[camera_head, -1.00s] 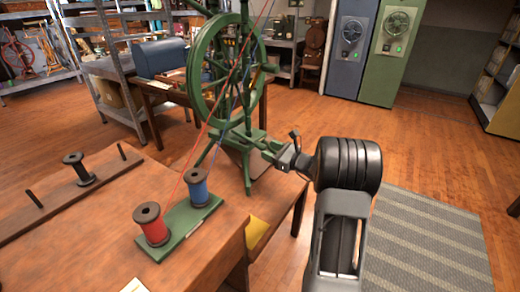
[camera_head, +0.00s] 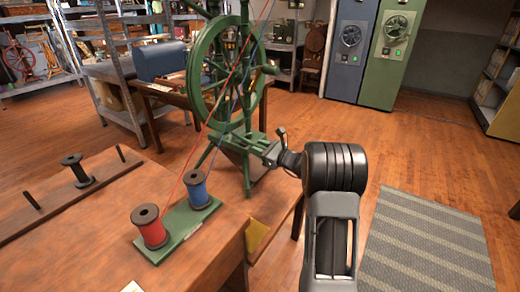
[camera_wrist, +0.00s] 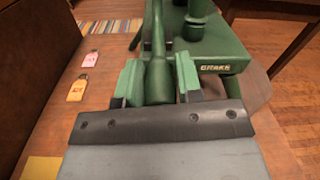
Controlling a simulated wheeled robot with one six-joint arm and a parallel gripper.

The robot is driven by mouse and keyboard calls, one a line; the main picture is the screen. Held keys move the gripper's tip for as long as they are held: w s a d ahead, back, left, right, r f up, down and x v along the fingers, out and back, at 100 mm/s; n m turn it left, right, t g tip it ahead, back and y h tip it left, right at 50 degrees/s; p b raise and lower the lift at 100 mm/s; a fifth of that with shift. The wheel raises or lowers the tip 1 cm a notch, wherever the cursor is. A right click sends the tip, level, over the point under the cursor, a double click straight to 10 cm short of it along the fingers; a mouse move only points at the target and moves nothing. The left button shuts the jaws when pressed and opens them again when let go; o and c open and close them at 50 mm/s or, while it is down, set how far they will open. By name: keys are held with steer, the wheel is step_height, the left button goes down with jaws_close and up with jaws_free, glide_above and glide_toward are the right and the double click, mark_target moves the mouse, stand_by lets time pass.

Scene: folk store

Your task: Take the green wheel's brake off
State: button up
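The green wheel (camera_head: 198,87) stands upright on its green stand. In the wrist view a green base carries the word BRAKE (camera_wrist: 215,67). A green lever with a rounded, thicker end (camera_wrist: 159,78) lies beside that label. My gripper (camera_wrist: 159,85) has its green-padded fingers on either side of the lever's thick end. Hardly any gap shows between pads and lever, and I cannot tell whether they press on it. In the head view my gripper (camera_head: 266,153) is low at the right of the wheel's stand; its fingertips are small and blend with the green wood.
A red spool (camera_head: 151,227) and a blue spool (camera_head: 196,187) stand on a green board at the bench's front, with threads rising to the wheel. A dark spool (camera_head: 77,170) is at the left. Two tags (camera_wrist: 77,90) lie on the wood.

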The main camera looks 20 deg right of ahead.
jaws_close()
